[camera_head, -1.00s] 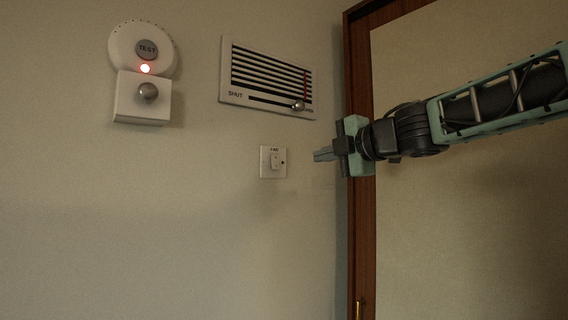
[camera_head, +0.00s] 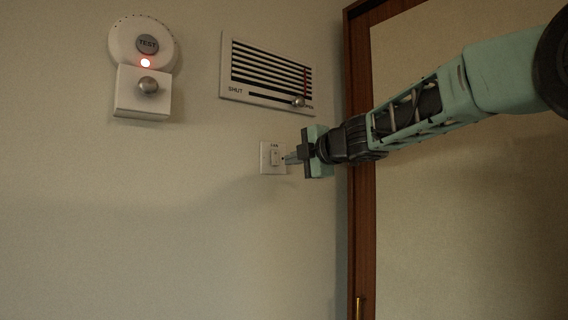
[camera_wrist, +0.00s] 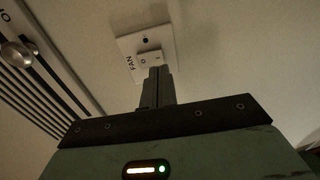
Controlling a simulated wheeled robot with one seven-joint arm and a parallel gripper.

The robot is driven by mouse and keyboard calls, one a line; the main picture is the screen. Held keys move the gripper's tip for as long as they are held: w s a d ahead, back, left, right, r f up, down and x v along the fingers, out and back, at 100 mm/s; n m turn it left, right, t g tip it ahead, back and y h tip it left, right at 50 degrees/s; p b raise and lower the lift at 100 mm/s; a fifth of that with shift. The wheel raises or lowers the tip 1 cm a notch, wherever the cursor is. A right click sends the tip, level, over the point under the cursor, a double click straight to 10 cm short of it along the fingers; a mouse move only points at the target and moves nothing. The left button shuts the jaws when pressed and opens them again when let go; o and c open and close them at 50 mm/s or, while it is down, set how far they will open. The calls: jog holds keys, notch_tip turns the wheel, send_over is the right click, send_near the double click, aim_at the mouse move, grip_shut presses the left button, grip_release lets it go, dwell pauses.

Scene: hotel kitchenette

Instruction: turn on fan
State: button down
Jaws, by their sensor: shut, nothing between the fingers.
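The fan switch is a small white wall plate (camera_head: 265,168) with a raised rocker (camera_head: 275,158) and the word FAN above it. In the wrist view the plate (camera_wrist: 168,38) shows its FAN label, a dark dot and the rocker (camera_wrist: 148,58). My gripper (camera_head: 287,158) is at the plate's right edge in the head view, its fingers together and empty. In the wrist view the fingertips (camera_wrist: 158,70) overlap the rocker's edge. I cannot tell whether they touch it.
A vent (camera_head: 240,72) with a slider knob (camera_head: 298,101) at its OPEN end is above the switch. A wooden door frame (camera_head: 358,220) stands right.

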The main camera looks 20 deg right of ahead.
aim_at(277, 163)
jog(key=shift+p+x, duration=0.3)
jog(key=shift+x, duration=1.65)
jog(key=shift+w+f+b, duration=0.1)
jog(key=shift+f+b, duration=0.15)
jog(key=shift+b, duration=0.5)
jog(key=shift+r+b, duration=0.15)
jog(key=shift+b, duration=0.15)
jog(key=shift+r, duration=0.1)
